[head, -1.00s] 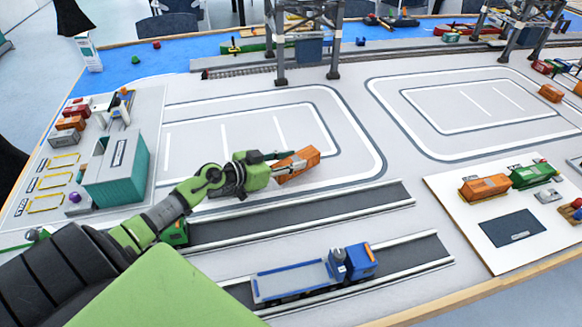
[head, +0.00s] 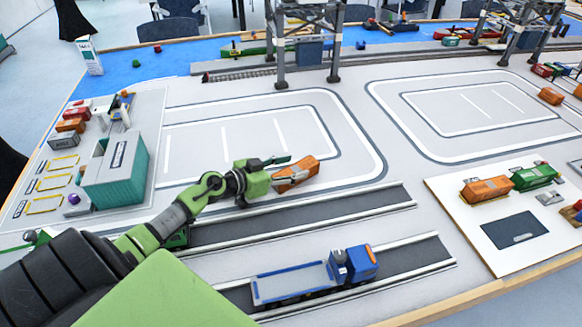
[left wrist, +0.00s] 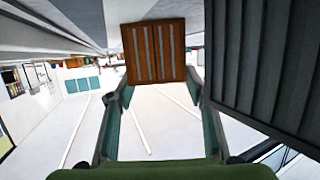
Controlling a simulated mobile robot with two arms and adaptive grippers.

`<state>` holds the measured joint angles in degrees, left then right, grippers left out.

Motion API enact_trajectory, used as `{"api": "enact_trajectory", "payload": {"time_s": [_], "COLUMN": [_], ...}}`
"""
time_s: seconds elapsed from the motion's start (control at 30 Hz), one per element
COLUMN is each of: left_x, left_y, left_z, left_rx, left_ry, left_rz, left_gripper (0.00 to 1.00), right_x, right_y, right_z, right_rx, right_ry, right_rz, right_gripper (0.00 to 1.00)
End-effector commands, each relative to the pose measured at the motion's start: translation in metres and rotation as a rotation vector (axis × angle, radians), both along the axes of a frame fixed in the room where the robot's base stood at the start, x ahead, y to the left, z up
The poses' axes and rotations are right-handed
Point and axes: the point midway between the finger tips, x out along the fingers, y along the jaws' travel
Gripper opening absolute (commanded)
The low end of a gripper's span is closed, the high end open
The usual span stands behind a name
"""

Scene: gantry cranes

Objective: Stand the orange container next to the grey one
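The orange container (head: 298,171) is at the fingers of my left gripper (head: 288,170), over the lower edge of the left marked loop. In the left wrist view the ribbed orange container (left wrist: 154,52) sits between the two fingertips, which close on its sides. I cannot tell whether it touches the board. A small grey container (head: 62,140) stands in the yard at the far left of the head view. A large dark grey ribbed surface (left wrist: 265,70) fills the right of the wrist view; I cannot tell what it belongs to. My right gripper is not in view.
A teal building (head: 116,172) stands left of my gripper. A blue truck (head: 345,262) stands on the front road. A crane (head: 306,45) stands behind. Another orange container (head: 486,188) and a green one (head: 535,176) are on the white board at right. The left loop's inside is clear.

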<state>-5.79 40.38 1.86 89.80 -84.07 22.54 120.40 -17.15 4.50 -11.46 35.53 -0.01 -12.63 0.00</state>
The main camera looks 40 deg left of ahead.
Motion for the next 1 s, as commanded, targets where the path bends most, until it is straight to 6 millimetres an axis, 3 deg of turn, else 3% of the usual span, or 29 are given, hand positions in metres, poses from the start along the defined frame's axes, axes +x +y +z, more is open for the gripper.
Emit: {"api": "enact_trajectory", "payload": {"time_s": [0.03, 0.23, 0.47, 1.0], "left_x": [-0.004, -0.006, -0.005, -0.091], "left_y": [-0.003, -0.004, -0.004, 0.026], "left_z": [-0.013, -0.015, -0.001, 0.033], "left_rx": [-0.006, -0.009, -0.007, -0.005], "left_ry": [0.021, 0.025, 0.024, 0.016], "left_rz": [-0.004, -0.003, -0.005, -0.001], "left_gripper": [0.47, 0.47, 0.47, 0.47], "right_x": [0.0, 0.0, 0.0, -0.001], "right_y": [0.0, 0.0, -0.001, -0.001], "right_z": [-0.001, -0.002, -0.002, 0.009], "right_rx": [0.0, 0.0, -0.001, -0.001], "right_ry": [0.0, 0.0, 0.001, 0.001], "right_rz": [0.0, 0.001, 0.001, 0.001], "right_gripper": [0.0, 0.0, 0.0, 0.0]}}
